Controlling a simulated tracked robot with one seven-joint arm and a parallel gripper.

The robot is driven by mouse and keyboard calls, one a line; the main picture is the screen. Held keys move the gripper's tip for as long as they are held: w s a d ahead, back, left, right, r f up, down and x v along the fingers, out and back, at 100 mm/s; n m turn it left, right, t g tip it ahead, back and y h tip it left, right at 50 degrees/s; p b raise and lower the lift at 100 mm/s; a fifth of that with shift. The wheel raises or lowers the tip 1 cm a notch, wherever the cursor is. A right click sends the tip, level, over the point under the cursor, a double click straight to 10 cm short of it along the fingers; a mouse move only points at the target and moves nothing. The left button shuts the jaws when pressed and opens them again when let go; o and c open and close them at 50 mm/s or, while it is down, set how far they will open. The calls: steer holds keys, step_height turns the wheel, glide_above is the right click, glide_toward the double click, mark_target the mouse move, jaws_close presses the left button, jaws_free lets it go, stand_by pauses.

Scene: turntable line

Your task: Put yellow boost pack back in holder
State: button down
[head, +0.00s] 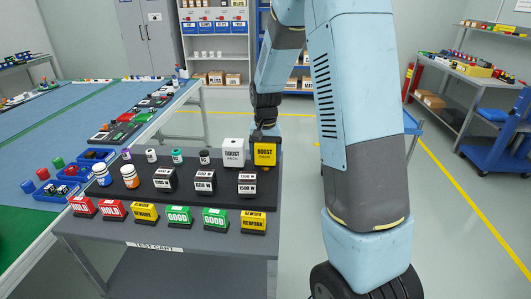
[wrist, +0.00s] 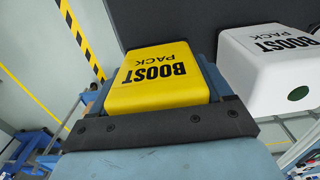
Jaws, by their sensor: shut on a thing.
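The yellow boost pack (head: 265,154) is upright at the back right of the dark holder (head: 215,197) on the test cart. My gripper (head: 266,134) is shut on its upper part, coming from above. In the wrist view the yellow boost pack (wrist: 158,82) lies against the dark jaw bar of my gripper (wrist: 165,130), label showing. I cannot tell whether its base touches the holder. A white boost pack (head: 233,153) stands just left of it, with a small gap; it also shows in the wrist view (wrist: 272,68).
Black labelled blocks (head: 204,181), bottles (head: 130,176) and small capped jars stand on the holder. HOLD, REWORK and GOOD blocks (head: 180,215) line the cart's front edge. A blue-topped table (head: 80,115) is at left.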

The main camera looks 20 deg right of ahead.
steer(key=shift+f, duration=0.55)
jaws_free()
stand_by(0.4)
